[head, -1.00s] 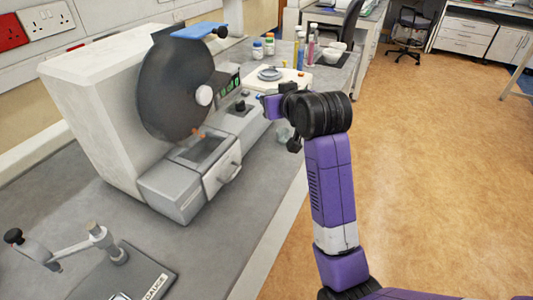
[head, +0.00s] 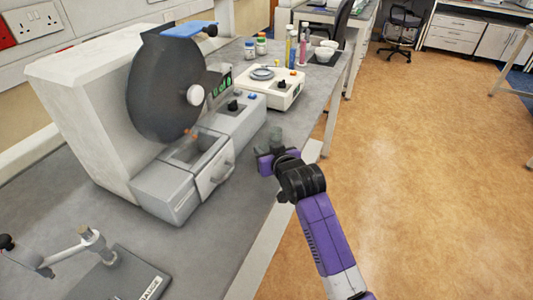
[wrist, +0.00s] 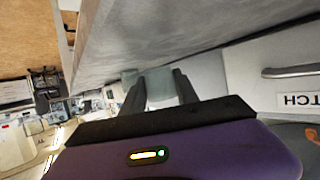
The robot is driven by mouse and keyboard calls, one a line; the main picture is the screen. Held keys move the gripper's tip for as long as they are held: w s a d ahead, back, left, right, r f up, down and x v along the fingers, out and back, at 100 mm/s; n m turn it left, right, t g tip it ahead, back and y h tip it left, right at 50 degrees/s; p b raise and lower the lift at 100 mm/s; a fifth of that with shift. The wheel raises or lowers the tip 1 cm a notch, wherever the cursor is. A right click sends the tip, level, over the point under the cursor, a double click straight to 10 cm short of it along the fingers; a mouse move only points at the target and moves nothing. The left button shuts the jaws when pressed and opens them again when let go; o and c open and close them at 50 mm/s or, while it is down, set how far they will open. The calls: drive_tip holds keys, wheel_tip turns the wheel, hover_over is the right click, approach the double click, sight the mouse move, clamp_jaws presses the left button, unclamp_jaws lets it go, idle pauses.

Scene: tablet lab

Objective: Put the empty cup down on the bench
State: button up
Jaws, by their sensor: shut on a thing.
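The cup (head: 275,138) is small, grey and see-through. In the head view it shows just beyond my purple gripper (head: 272,158), at the right edge of the grey bench (head: 235,225), in front of the drum machine. In the wrist view the cup (wrist: 160,86) sits between the two dark fingers of my gripper (wrist: 160,92), which are shut on it. The bench surface lies close by. I cannot tell whether the cup touches it, and its inside is hidden.
The drum machine (head: 85,110) with its front catch tray (head: 215,170) stands left of my gripper. A white balance (head: 285,92) stands behind the cup. Bottles and tubes (head: 290,45) stand farther back. A gauge stand (head: 125,275) is at front left.

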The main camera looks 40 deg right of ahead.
drive_tip(key=shift+f, duration=0.6)
drive_tip(key=shift+f, duration=0.2)
drive_tip(key=o, duration=1)
drive_tip(key=shift+r, duration=0.2)
drive_tip(key=v, duration=1.2)
